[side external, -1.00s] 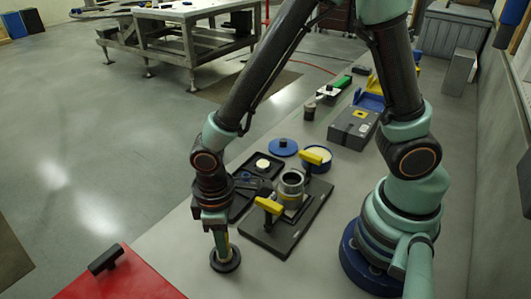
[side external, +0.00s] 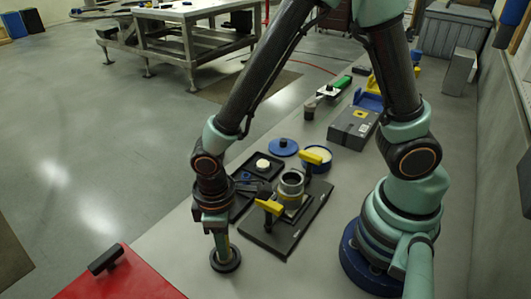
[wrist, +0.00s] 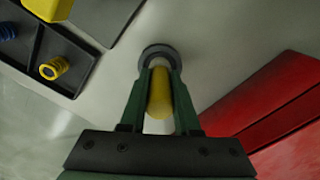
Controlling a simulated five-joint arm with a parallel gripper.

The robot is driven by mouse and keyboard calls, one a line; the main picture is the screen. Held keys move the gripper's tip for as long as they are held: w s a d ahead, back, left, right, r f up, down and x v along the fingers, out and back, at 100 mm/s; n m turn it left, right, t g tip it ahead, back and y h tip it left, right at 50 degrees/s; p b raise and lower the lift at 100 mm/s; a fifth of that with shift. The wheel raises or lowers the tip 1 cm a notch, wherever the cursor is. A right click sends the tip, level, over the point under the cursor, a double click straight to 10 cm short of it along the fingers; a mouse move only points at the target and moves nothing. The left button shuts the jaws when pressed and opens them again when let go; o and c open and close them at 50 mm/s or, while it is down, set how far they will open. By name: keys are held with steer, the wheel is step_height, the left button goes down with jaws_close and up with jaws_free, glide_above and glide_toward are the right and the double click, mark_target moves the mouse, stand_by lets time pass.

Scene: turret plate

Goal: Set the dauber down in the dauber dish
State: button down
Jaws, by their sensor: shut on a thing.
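My gripper (side external: 220,247) points straight down at the front of the bench and is shut on the dauber. In the wrist view, the dauber's yellow handle (wrist: 160,95) is between the two green fingers of my gripper (wrist: 159,80). The dauber dish (side external: 225,261) is a dark round dish standing on the bench, directly below my gripper. In the wrist view, the dish's dark rim (wrist: 159,50) shows around the dauber's far end. The dauber's tip is hidden, so I cannot tell whether it touches the dish floor.
A red case (side external: 118,278) lies at the front left, and it also shows at right in the wrist view (wrist: 275,110). A dark plate (side external: 268,243) with yellow-handled clamps is right of the dish. A black compartment tray (wrist: 72,50) is nearby. Bare bench surrounds the dish.

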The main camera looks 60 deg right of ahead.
steer(key=c, duration=0.6)
jaws_free()
steer(key=shift+o, duration=0.2)
step_height(320, 180, up, 12)
steer(key=shift+r, duration=0.1)
steer(key=d+r+m+t, duration=0.2)
steer(key=d+r+m, duration=0.1)
steer(key=d, duration=0.6)
steer(key=w+d+r+m+t, duration=0.1)
steer(key=d+r+m+t, duration=0.2)
steer(key=d+r, duration=0.3)
steer(key=d+m, duration=0.1)
steer(key=d, duration=0.2)
steer(key=shift+w+d+r+t, duration=0.2)
steer(key=shift+w+r+t, duration=0.05)
steer(key=shift+t, duration=0.05)
